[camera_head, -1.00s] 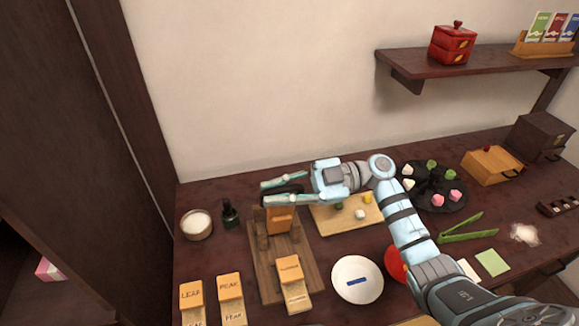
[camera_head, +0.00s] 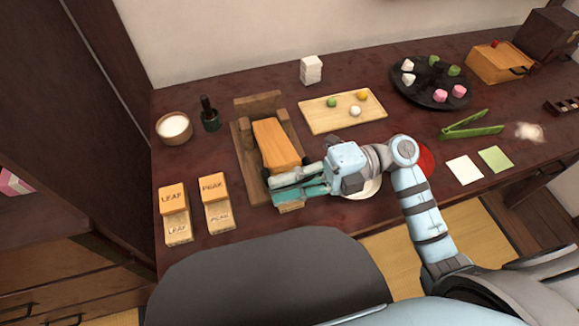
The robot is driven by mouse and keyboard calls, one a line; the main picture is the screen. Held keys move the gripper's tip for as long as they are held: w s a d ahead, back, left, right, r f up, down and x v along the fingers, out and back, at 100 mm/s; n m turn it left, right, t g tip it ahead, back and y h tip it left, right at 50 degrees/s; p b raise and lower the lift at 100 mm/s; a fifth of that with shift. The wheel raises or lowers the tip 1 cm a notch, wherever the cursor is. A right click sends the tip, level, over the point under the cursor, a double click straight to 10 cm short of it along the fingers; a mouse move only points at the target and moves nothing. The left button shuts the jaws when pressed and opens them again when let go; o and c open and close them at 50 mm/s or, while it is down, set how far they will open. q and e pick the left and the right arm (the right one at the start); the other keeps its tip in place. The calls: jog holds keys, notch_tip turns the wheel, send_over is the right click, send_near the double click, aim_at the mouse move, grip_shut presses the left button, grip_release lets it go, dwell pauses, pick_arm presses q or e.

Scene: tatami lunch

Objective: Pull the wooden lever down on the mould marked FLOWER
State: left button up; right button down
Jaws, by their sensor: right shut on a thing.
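The wooden lever (camera_head: 277,142) is an orange-brown arm on a dark wooden press (camera_head: 246,163). It lies lowered toward the front of the press, with a dark bar showing at its front end. My right gripper (camera_head: 270,188) reaches in from the right and is shut on the lever's front end. A light wooden block (camera_head: 291,208) shows just below the fingers, apparently part of the mould; the rest is hidden under lever and gripper. No FLOWER marking is readable now. My left gripper is not in view.
A LEAF mould (camera_head: 173,199) and another marked mould (camera_head: 213,187) stand left of the press. A bowl of white powder (camera_head: 174,128) and a dark bottle (camera_head: 210,114) are behind them. A wooden board (camera_head: 343,122) with small balls lies right. A white plate is mostly covered by my arm.

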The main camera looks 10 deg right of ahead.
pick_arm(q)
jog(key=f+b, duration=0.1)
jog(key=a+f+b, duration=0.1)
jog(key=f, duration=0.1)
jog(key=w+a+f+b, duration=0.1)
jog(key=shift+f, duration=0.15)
pick_arm(e)
jog(key=shift+n, duration=0.7)
jog(key=f, duration=0.2)
jog(key=s+f, duration=0.1)
jog(key=f, duration=0.2)
jog(key=shift+f, duration=0.15)
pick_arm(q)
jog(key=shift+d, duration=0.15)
pick_arm(e)
jog(key=c, duration=1.6)
grip_release()
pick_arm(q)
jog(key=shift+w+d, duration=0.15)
pick_arm(e)
jog(key=d, duration=1.2)
jog(key=shift+w, duration=0.35)
